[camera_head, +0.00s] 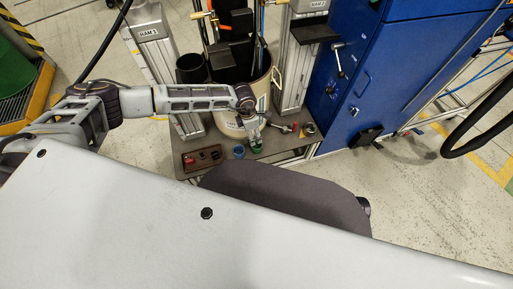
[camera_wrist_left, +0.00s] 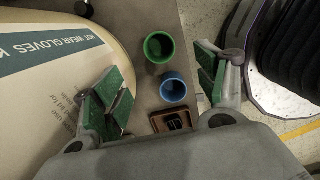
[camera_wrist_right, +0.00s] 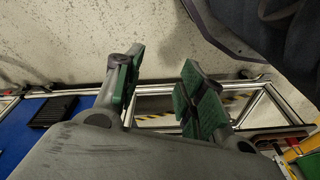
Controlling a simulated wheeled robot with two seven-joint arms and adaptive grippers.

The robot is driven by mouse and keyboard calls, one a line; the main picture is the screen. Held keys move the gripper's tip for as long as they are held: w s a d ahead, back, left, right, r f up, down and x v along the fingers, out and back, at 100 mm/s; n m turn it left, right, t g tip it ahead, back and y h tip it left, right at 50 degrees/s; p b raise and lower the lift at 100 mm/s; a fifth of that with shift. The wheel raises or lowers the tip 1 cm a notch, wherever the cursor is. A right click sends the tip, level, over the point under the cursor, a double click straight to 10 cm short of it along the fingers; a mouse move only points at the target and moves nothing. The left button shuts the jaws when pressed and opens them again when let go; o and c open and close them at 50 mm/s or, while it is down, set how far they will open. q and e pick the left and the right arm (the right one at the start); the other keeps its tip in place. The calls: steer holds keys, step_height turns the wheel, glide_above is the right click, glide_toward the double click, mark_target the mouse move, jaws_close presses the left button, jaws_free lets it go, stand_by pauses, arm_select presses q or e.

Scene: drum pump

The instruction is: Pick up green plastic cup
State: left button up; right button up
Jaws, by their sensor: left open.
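The green plastic cup (camera_wrist_left: 158,47) stands upright and empty on the dark shelf, seen from above in the left wrist view. In the head view it shows as a small green shape (camera_head: 256,147) just below my left gripper (camera_head: 252,125). A blue cup (camera_wrist_left: 173,88) stands close beside it. In the left wrist view my left gripper (camera_wrist_left: 162,82) is open, its green-padded fingers on either side of the cups. It holds nothing. My right gripper (camera_wrist_right: 162,88) is open and empty over the floor and a metal frame. It is out of the head view.
A large pale drum (camera_wrist_left: 55,85) with a glove-warning label stands beside the cups, close to my left finger. A brown tray (camera_wrist_left: 170,121) lies past the blue cup. Small items, including a red one (camera_head: 295,126), lie right of the cups. A blue cabinet (camera_head: 375,75) stands right.

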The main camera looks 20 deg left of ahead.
arm_select(q)
steer(key=f, duration=0.2)
steer(key=f+b, duration=0.1)
steer(key=f, duration=0.3)
steer(key=shift+w+d+f, duration=0.15)
steer(key=shift+w+d, duration=0.05)
steer(key=shift+d, duration=0.15)
arm_select(e)
steer(key=shift+a+r, duration=0.25)
steer(key=shift+r, duration=0.8)
arm_select(q)
steer(key=shift+f+b, duration=0.15)
steer(key=shift+b, duration=0.15)
arm_select(e)
steer(key=shift+w, duration=0.2)
